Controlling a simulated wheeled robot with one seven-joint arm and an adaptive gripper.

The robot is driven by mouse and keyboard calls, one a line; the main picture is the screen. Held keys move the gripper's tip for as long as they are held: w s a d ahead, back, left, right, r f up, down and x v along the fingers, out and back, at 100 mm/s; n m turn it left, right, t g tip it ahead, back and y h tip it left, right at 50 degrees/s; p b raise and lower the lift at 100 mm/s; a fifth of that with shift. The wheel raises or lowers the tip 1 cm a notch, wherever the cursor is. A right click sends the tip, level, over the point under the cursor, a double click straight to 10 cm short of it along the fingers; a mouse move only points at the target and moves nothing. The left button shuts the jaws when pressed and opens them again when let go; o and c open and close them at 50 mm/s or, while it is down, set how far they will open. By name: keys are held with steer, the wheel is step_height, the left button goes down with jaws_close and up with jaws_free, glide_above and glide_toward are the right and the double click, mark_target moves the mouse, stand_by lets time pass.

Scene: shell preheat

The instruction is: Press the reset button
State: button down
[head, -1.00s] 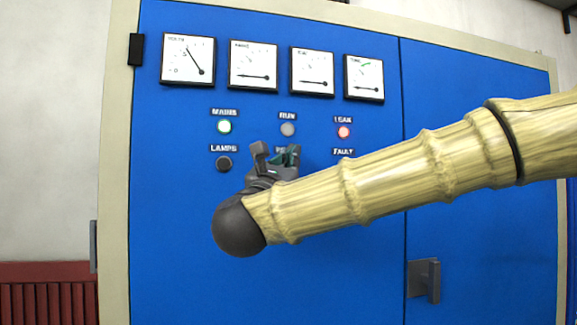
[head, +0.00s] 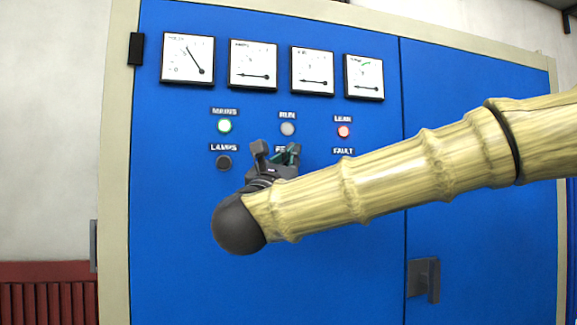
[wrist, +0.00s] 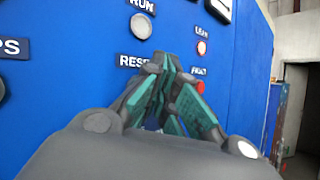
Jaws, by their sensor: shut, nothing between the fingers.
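The reset button is hidden behind my gripper in both views. Its label, reading "RESE...", shows in the wrist view (wrist: 135,61) just left of my fingers, and a scrap of it shows in the head view (head: 281,149). My gripper (head: 275,154) is in front of the lower row of the blue panel, between the LAMPS and FAULT labels. In the wrist view my gripper (wrist: 165,62) has its fingertips together, pointing at the panel beside the reset label. Nothing is held. I cannot tell whether the tips touch the button.
The blue cabinet (head: 180,250) carries several gauges along the top. The MAINS lamp (head: 224,126) glows green-white, the RUN lamp (head: 288,129) is grey, and the LEAK lamp (head: 344,131) glows red. A dark LAMPS button (head: 223,163) is left of my gripper; a red FAULT control (wrist: 200,87) is right.

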steer(key=shift+w+a+b, duration=0.3)
steer(key=shift+w+b, duration=0.45)
steer(key=shift+b, duration=0.25)
stand_by(0.8)
steer(key=shift+s+f+b, duration=0.1)
steer(key=shift+s+b, duration=0.05)
steer(key=shift+b, duration=0.15)
steer(key=shift+s+d+b, duration=0.3)
steer(key=shift+s+b, duration=0.35)
steer(key=shift+b, duration=0.15)
steer(key=shift+s, duration=0.1)
steer(key=s+b, duration=0.1)
steer(key=s+d+b, duration=0.1)
steer(key=s+b, duration=0.2)
steer(key=shift+s+d, duration=0.25)
stand_by(0.3)
